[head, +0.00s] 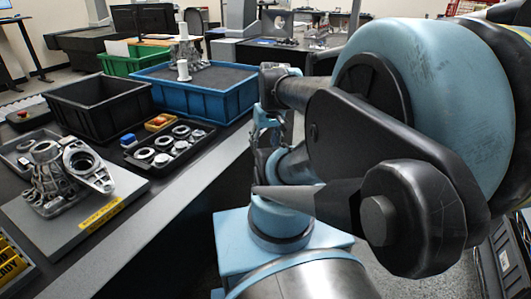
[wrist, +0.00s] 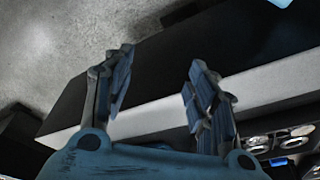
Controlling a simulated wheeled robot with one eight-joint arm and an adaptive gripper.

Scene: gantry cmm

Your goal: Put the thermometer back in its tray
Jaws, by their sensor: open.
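My gripper (wrist: 158,78) is open and empty in the wrist view, its two fingers apart above the edge of a dark table (wrist: 160,75). In the head view my arm hides much of the gripper. I cannot make out a thermometer for certain in either view. A small blue item (head: 128,140) lies at the black tray's left end and shows in the wrist view (wrist: 279,162).
The black tray (head: 172,160) holds several metal rings. A metal casting (head: 58,178) sits on a grey plate (head: 100,213) with a yellow label. A black bin (head: 98,108), a blue bin (head: 205,108) and a green bin (head: 117,66) stand behind. The table's front strip is clear.

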